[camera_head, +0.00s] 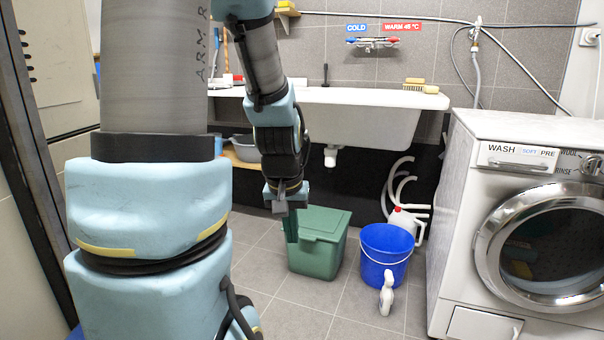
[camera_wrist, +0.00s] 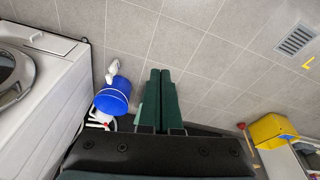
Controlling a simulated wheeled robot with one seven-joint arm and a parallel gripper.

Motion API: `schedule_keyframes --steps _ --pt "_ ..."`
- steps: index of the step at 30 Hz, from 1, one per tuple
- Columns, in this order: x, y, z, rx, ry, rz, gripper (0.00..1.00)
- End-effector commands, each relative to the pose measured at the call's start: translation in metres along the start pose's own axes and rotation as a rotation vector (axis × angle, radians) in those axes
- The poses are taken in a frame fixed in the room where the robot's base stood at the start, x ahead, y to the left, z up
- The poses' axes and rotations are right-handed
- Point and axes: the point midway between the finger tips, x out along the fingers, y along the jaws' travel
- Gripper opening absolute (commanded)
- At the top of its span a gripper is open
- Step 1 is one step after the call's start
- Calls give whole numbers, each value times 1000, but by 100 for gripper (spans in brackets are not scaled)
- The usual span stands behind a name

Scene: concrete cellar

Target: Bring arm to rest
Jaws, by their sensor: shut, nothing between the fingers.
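My arm comes down from the top of the head view, and my gripper (camera_head: 291,237) points down at its end. In that view it hangs in front of the left part of a green lidded bin (camera_head: 325,252); I cannot tell the gap between them. In the wrist view my gripper (camera_wrist: 160,72) shows two dark green fingers side by side, shut with nothing between them. The fingers and the gripper body hide part of the floor there.
A blue bucket (camera_head: 386,256) stands right of the bin, with a white spray bottle (camera_head: 386,294) before it. A washing machine (camera_head: 463,220) stands at right, a white sink (camera_head: 365,122) behind. A yellow bucket (camera_wrist: 272,131) shows in the wrist view.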

Motion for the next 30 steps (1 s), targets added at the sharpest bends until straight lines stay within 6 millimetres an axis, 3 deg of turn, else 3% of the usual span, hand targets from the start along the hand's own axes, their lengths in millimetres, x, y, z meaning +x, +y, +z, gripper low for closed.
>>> schedule_keyframes --steps 5,6,14,30 --pt "-10 -41 61 -46 -94 -48 0" --pt "-24 -39 57 -42 -94 -47 0" --pt "-77 -35 42 -39 -92 -45 0" --pt "-232 -29 5 -39 -91 -45 0"
